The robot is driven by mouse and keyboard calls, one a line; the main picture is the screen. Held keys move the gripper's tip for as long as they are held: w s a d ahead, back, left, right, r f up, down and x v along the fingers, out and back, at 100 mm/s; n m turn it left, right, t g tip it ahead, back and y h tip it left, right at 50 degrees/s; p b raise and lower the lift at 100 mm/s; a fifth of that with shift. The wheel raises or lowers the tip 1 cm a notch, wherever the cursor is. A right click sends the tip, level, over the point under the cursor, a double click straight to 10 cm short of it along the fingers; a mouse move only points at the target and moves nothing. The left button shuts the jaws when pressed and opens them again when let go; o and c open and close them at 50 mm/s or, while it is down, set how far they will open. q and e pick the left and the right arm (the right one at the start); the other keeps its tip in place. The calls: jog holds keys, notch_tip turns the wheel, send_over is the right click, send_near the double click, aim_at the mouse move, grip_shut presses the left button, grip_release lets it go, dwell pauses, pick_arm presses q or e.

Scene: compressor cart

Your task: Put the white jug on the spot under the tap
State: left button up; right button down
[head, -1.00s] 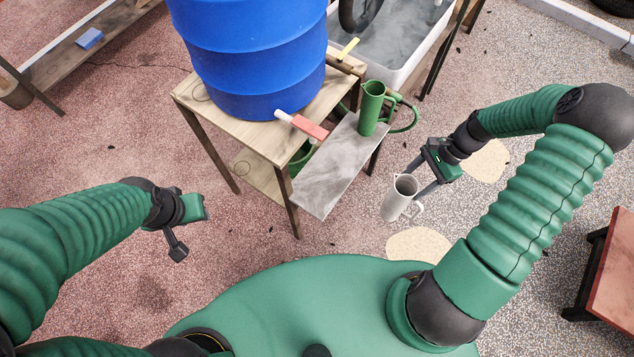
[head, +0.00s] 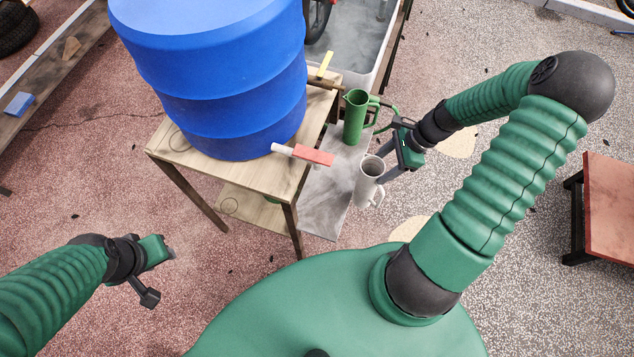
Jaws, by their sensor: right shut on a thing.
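The white jug (head: 368,183) is upright in my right gripper (head: 382,167), which is shut on it, at the right edge of the grey shelf board (head: 322,205). I cannot tell whether the jug touches the board. A tap with a red handle (head: 313,154) and white end sticks out from the blue barrel (head: 225,90), to the left of the jug. A second tap with a yellow handle (head: 325,64) is farther back. A green jug (head: 355,117) stands on the board behind the white jug. My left gripper (head: 158,270) is empty at lower left; its jaws are unclear.
The barrel stands on a wooden table (head: 180,150). A water-filled trough (head: 350,40) is behind. A green hose (head: 388,118) runs by the green jug. A low reddish table (head: 608,205) is at far right. The front of the board is clear.

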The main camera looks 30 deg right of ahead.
jog(key=w+a, duration=0.3)
jog(key=a, duration=0.4)
jog(key=w+a, duration=0.2)
jog(key=a, duration=0.4)
jog(key=shift+w+a+f+p, duration=0.15)
jog(key=shift+w+a+p, duration=0.2)
jog(key=shift+w+a, duration=0.05)
jog(key=c, duration=0.8)
grip_release()
jog(key=o, duration=0.4)
jog(key=shift+a, duration=0.15)
jog(key=shift+c, duration=0.2)
pick_arm(q)
jog(key=shift+s+a+r, duration=0.15)
jog(key=shift+a+r, duration=0.25)
jog(key=shift+a, duration=0.05)
